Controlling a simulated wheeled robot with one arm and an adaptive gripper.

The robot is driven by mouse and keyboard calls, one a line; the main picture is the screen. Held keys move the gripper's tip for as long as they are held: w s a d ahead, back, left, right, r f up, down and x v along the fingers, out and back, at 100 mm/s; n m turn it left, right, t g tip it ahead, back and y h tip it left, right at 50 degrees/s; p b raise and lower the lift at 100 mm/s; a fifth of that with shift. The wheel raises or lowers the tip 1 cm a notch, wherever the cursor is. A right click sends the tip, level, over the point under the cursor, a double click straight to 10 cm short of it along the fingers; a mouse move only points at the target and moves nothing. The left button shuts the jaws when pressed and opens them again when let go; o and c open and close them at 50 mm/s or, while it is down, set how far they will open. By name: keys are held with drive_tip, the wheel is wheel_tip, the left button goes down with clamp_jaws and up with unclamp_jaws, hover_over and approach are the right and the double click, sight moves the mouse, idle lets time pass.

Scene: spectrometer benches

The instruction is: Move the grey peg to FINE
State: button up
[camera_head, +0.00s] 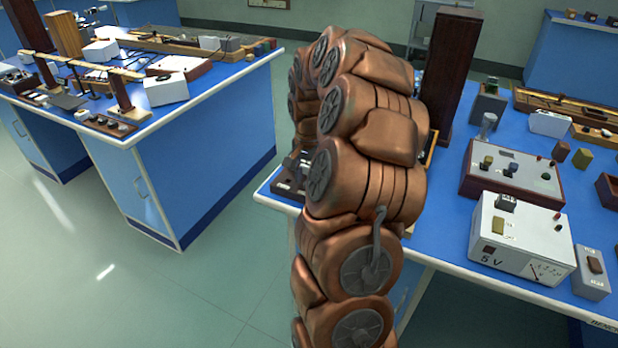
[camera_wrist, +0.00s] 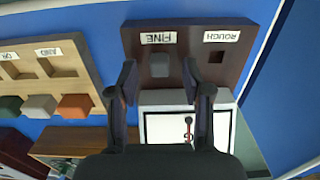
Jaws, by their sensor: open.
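The grey peg (camera_wrist: 160,64) stands at the FINE label (camera_wrist: 158,38) of a dark brown block (camera_wrist: 190,28) in the wrist view. The ROUGH label (camera_wrist: 221,36) is beside it, with an empty square hole (camera_wrist: 214,66). My gripper (camera_wrist: 159,76) is open, with one finger on either side of the grey peg and visible gaps between. I cannot tell how deep the peg sits.
A white-faced meter (camera_wrist: 165,126) adjoins the dark block. A wooden block (camera_wrist: 45,62) with AND and OR labels and several coloured pegs lies to the left. In the head view a tall dark wooden box (camera_head: 452,75) stands by my arm.

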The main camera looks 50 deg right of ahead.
wheel_tip(320, 180, up, 12)
drive_tip(key=shift+f, duration=0.2)
idle(0.4)
